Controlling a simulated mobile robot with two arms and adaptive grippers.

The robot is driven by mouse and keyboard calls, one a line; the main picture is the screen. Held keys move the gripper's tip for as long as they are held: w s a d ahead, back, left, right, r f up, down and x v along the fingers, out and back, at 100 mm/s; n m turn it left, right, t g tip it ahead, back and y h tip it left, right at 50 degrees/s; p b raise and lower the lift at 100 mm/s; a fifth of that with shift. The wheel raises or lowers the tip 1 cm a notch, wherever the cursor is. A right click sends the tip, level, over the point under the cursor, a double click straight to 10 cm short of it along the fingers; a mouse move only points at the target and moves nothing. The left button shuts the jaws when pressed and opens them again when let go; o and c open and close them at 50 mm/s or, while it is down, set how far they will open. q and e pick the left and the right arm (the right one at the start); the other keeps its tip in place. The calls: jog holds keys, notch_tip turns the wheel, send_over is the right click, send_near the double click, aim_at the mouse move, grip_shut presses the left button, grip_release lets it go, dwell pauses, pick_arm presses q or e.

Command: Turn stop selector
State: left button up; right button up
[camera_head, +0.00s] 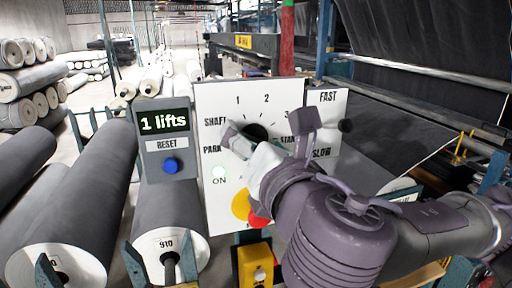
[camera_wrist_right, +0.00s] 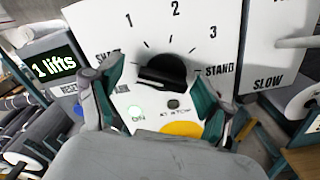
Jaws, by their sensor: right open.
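The stop selector is a black round knob (camera_head: 256,131) on a white panel (camera_head: 211,100) marked SHAFT, 1, 2, 3, STAND and PARK. In the right wrist view the knob (camera_wrist_right: 162,70) shows a raised bar lying nearly level; which mark it points at is unclear. My right gripper (camera_head: 264,140) is in front of the panel, its fingers spread to the left and right of the knob. In the wrist view the open gripper (camera_wrist_right: 158,88) has the knob between and just beyond its fingertips. I cannot tell whether they touch it. My left gripper is not in view.
Left of the panel is a grey box with a "1 lifts" display (camera_head: 164,121) and a blue RESET button (camera_head: 170,166). Below the knob are a lit ON lamp (camera_head: 219,173) and a yellow button (camera_head: 241,204). A FAST/SLOW panel (camera_head: 327,100) stands right. Grey rolls (camera_head: 95,190) fill the left.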

aim_at(256, 80)
notch_tip(256, 80, up, 9)
dwell(0.3)
